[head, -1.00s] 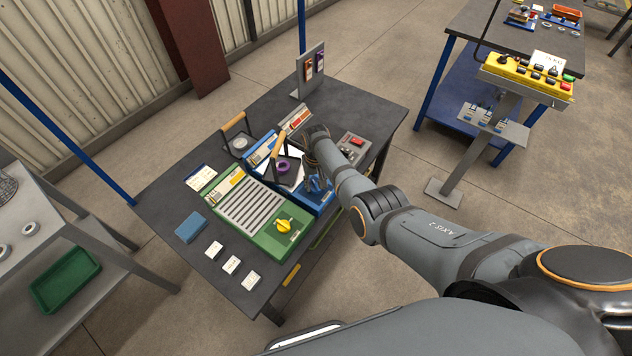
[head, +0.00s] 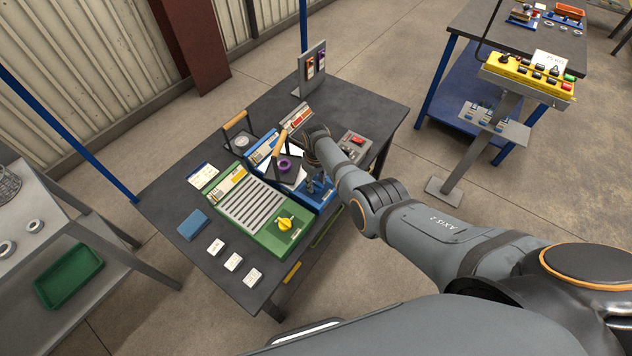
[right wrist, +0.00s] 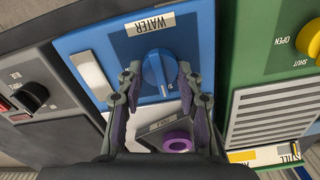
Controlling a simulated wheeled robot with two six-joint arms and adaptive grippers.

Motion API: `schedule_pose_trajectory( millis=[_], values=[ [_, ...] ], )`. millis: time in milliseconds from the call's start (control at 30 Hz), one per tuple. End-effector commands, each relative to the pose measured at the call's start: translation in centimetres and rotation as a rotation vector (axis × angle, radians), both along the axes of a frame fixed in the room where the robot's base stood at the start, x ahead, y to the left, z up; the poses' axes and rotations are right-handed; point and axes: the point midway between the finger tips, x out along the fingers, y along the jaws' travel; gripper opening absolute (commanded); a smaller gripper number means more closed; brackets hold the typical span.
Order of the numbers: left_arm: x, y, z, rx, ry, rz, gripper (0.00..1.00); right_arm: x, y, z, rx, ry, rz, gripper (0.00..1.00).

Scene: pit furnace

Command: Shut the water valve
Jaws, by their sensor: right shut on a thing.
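The water valve is a round blue knob (right wrist: 157,72) on a blue panel (right wrist: 85,45) marked WATER, which reads upside down in the right wrist view. My right gripper (right wrist: 160,78) is shut on the knob, one finger on each side of it. The knob's ridge runs roughly up and down in that view, and its small labels are mostly hidden by the fingers. In the head view the right gripper (head: 319,183) reaches down onto the blue box, and the knob cannot be made out there. My left gripper is not in view.
A green panel with a yellow knob (head: 286,223) stands beside the blue one. A purple ring (head: 284,165) and a wooden-handled item lie close by. A grey box with a dark knob (right wrist: 30,97) is on the other side.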

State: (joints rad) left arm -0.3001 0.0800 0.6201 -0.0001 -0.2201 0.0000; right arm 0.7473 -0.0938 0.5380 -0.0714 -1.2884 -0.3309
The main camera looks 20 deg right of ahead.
Motion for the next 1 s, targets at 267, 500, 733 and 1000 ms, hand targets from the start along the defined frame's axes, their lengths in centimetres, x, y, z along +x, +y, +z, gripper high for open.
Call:
schedule_pose_trajectory(
  millis=[267,500,733,1000],
  values=[
    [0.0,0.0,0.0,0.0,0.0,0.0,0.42,0.0,0.0,0.0,0.0,0.001,0.003,0.05],
    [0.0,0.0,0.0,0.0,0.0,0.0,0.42,0.0,0.0,0.0,0.0,0.0,0.002,0.59],
    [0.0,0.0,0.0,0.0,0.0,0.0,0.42,0.0,0.0,0.0,0.0,0.0,0.001,0.59],
    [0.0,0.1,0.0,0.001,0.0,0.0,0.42,0.1,0.0,1.9,0.001,-0.004,0.001,0.59]
  ],
)
